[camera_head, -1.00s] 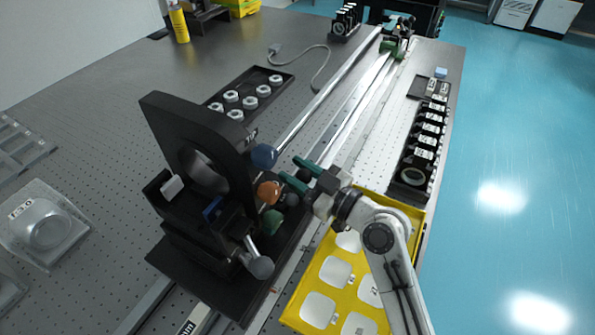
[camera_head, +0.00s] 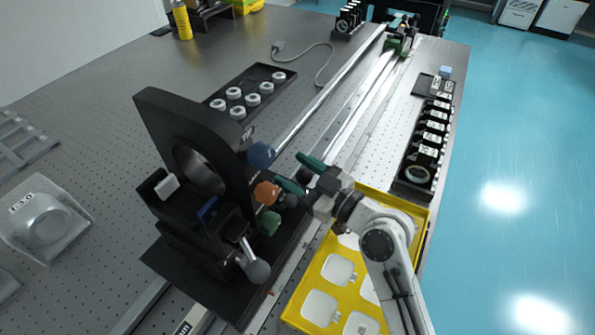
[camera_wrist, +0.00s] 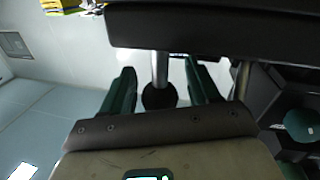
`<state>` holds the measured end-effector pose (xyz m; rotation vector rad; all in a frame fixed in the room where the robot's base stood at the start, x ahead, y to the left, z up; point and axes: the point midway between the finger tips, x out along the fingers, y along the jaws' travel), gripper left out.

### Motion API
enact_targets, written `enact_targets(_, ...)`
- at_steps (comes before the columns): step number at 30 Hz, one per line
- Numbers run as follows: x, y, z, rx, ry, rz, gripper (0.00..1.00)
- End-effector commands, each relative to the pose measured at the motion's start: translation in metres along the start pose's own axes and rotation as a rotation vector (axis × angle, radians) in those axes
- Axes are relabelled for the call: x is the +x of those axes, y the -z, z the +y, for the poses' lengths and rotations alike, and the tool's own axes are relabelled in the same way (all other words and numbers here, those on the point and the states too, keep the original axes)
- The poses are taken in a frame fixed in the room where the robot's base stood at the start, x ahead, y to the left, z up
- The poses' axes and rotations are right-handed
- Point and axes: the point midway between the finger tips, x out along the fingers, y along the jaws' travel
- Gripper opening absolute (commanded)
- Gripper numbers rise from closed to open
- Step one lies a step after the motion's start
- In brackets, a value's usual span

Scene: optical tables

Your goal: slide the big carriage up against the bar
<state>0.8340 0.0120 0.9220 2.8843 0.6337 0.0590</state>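The big carriage (camera_head: 195,135) is a tall black mount with a round opening on a wide black base (camera_head: 195,285). It sits across the rails at their near end. Blue, orange and green knobs stick out on its right side. My gripper (camera_head: 301,176) is at that side, beside the orange knob (camera_head: 267,193). In the wrist view its green fingers (camera_wrist: 160,88) are apart, with a dark round knob on a metal rod (camera_wrist: 158,97) showing between them; contact is not visible. I cannot pick out the bar with certainty.
Two bright rails (camera_head: 345,85) run to a green fitting (camera_head: 400,42) at the far end; the stretch between looks clear. A yellow tray (camera_head: 310,270) lies under my arm. A black tray of ring parts (camera_head: 275,90) is left of the rails, a row of black mounts (camera_head: 425,150) right.

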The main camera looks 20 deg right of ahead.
Motion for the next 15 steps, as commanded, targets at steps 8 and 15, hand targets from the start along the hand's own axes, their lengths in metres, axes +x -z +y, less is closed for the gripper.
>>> enact_targets(8,-0.003,0.000,0.000,0.000,-0.001,0.001,0.60)
enact_targets(15,-0.038,-0.003,0.000,-0.001,-0.002,-0.001,0.60)
